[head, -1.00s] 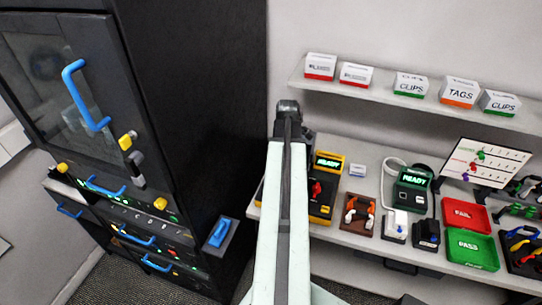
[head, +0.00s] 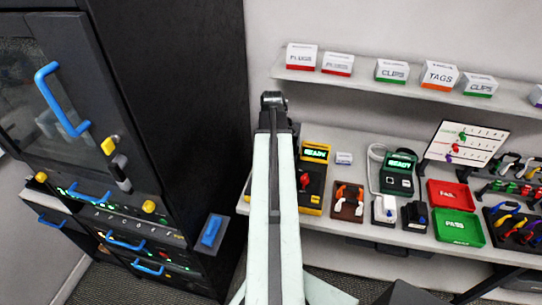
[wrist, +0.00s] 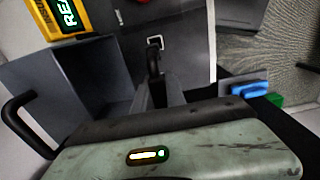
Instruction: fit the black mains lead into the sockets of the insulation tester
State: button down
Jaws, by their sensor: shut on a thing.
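The yellow and black tester (head: 313,178) with a lit READY display stands on the bench, just right of my arm in the head view; I take it as the insulation tester. Its yellow edge and display (wrist: 65,15) show at the top left of the wrist view. My gripper (wrist: 157,88) points at a grey surface with a small white square outline. It is shut on a black curved piece (wrist: 153,62), seemingly the black mains lead, beside that outline. Whether the lead touches a socket cannot be told. My arm hides the gripper in the head view.
A dark cabinet (head: 170,110) with blue handles stands at the left. Right of the tester are an orange and white lead holder (head: 348,202), a green tester (head: 398,172), a red tray (head: 450,194) and a green tray (head: 458,228). A shelf (head: 400,83) with boxes runs above.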

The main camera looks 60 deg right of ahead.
jog(key=shift+f+b, duration=2.35)
jog(key=shift+f, duration=0.2)
jog(key=shift+f, duration=0.2)
jog(key=shift+f+b, duration=0.25)
jog(key=shift+b, duration=0.2)
jog(key=shift+f+b, duration=0.4)
jog(key=shift+f, duration=0.05)
jog(key=c, duration=1.3)
grip_release()
jog(key=shift+o, duration=0.3)
jog(key=o, duration=0.5)
